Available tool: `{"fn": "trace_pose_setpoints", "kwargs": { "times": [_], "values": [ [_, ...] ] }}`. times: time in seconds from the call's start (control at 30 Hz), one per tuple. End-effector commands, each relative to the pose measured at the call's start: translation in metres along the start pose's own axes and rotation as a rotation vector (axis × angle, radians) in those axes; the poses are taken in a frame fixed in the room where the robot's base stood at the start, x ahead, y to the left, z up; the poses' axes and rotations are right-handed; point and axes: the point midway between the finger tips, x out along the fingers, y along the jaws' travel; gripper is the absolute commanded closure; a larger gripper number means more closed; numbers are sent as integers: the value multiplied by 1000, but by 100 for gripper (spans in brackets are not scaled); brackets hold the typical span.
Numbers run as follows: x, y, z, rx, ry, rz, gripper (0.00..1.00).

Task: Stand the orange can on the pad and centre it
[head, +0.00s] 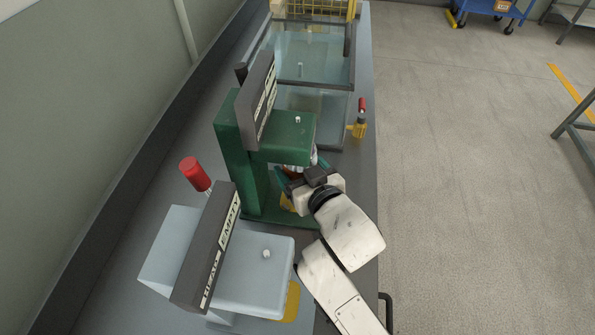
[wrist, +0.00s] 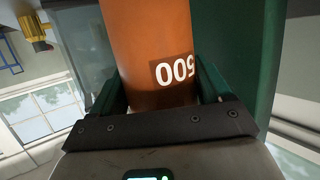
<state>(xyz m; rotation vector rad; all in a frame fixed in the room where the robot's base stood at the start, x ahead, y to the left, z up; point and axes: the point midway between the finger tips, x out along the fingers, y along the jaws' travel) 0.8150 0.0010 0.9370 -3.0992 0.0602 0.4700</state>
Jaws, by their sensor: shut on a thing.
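The orange can (wrist: 145,45) fills the middle of the wrist view, with white digits on a dark patch on its side. The green fingers of my gripper (wrist: 160,95) are shut on it, one on each side. In the head view my gripper (head: 302,178) is at the front right of the green machine, under its overhanging head. The can is mostly hidden there by the machine head and my wrist. A yellow patch (head: 287,203) shows low at the green machine, partly covered by my gripper; I cannot tell if it is the pad. The can's bottom is not visible.
The green machine (head: 232,140) stands close around my gripper. A glass-sided guard (head: 310,60) and a yellow fitting with a red top (head: 358,123) lie beyond. Open floor (head: 460,190) is right.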

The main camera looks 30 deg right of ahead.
Motion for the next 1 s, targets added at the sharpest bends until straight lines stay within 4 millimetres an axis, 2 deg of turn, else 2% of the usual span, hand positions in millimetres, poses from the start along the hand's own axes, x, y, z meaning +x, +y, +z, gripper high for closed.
{"fn": "trace_pose_setpoints", "kwargs": {
  "times": [0.17, 0.43, 0.87, 0.9, 1.0],
  "values": [
    [12, 1, -5, -1, 4, 1, 77],
    [21, 0, 26, -2, 2, 1, 77],
    [22, 0, 32, -1, 4, 0, 77],
    [22, 0, 33, -1, 0, 0, 21],
    [22, 0, 33, -1, 0, 0, 11]
  ]
}}
